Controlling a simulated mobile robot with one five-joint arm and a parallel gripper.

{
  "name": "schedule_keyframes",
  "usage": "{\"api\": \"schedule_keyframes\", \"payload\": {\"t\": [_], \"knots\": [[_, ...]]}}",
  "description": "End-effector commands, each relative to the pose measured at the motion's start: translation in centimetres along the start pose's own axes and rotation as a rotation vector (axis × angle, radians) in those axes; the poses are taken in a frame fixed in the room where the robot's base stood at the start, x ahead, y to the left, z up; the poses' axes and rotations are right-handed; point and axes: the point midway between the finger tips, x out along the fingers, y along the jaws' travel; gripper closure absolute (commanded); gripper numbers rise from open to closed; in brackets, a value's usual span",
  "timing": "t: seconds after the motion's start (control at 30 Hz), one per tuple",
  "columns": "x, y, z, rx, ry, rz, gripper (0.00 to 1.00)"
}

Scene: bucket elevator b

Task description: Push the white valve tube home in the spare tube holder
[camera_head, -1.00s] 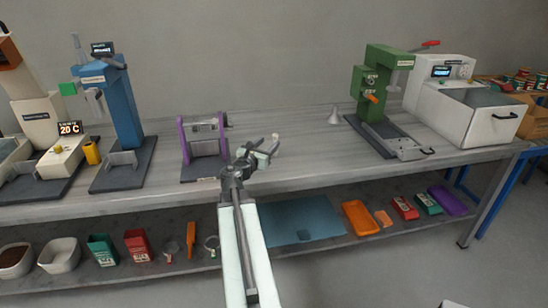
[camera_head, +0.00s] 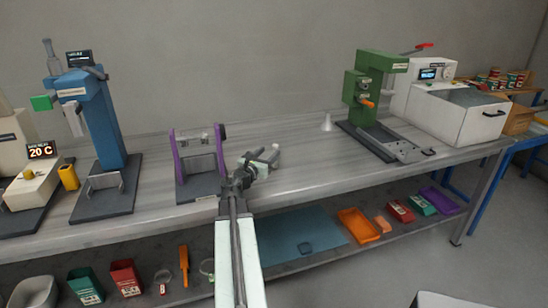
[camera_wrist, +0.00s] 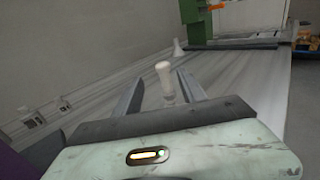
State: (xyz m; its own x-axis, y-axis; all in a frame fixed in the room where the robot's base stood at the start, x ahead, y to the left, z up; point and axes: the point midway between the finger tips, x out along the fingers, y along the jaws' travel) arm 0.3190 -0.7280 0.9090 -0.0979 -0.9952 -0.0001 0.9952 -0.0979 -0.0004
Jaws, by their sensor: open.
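A white tube (camera_wrist: 164,75) stands roughly upright between the fingers of my gripper (camera_wrist: 162,92) in the wrist view, with bare space on both sides. Its lower end looks greyer and is partly hidden by the gripper body. In the head view my gripper (camera_head: 266,158) is over the bench, right of a purple-sided stand (camera_head: 200,165), with a pale end (camera_head: 275,152) at its tip that may be the tube. My gripper is open, its two fingers apart. I cannot make out the spare tube holder under the tube.
A small white cone (camera_head: 327,122) stands on the bench behind and right of my gripper. A green machine (camera_head: 370,95) and a white box machine (camera_head: 460,112) stand further right. A blue press (camera_head: 95,125) stands left. The bench between the purple stand and green machine is mostly clear.

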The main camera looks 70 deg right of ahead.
Motion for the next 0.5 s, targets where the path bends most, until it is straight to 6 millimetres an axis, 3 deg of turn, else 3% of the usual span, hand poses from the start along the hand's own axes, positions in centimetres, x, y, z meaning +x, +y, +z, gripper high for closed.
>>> {"api": "schedule_keyframes", "payload": {"t": [0.17, 0.4, 0.5], "knots": [[0.9, -0.1, 0.1, 0.0, 0.0, -0.001, 0.52], [5.0, -0.5, 0.4, 0.0, 0.0, -0.001, 0.52], [5.5, -0.6, 0.4, 0.0, 0.0, -0.001, 0.52]]}}
